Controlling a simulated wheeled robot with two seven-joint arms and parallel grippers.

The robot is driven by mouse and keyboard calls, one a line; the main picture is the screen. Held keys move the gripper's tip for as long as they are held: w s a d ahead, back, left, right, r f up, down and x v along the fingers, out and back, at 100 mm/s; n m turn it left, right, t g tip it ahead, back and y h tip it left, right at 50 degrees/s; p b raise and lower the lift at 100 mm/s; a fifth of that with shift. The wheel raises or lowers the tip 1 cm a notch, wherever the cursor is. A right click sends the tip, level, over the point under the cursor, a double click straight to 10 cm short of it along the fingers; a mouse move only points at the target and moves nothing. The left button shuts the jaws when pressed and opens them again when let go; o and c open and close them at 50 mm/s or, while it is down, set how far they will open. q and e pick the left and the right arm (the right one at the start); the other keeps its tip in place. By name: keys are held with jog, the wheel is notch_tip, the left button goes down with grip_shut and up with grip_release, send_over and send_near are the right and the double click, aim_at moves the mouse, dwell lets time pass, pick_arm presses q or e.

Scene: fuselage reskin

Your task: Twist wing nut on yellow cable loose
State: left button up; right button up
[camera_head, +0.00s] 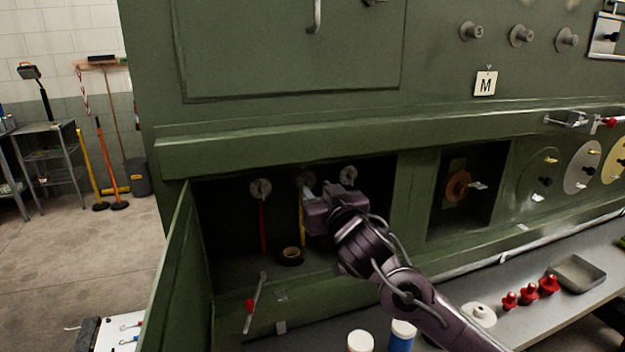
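An open bay in the green panel holds a row of three round fittings. The yellow cable (302,222) hangs below the middle one, partly hidden by my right gripper. The wing nut (306,177) at its top is mostly covered by the gripper. My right gripper (309,190) reaches into the bay from the lower right, its fingertips at the middle fitting. I cannot tell whether the fingers are closed on the nut. My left gripper is not in view.
A red cable (263,228) hangs from the left fitting (260,189); the right fitting (348,175) is beside my gripper. A dark tape roll (290,256) lies on the bay floor. An open door (178,275) bounds the bay's left. Bottles, red parts and a tray (577,272) stand on the bench.

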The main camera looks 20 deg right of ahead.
aim_at(309, 182)
jog(key=w+p, duration=0.1)
jog(key=w, duration=0.2)
jog(key=shift+w+a, duration=0.1)
jog(key=shift+w, duration=0.3)
grip_shut()
jog(key=shift+f, duration=0.1)
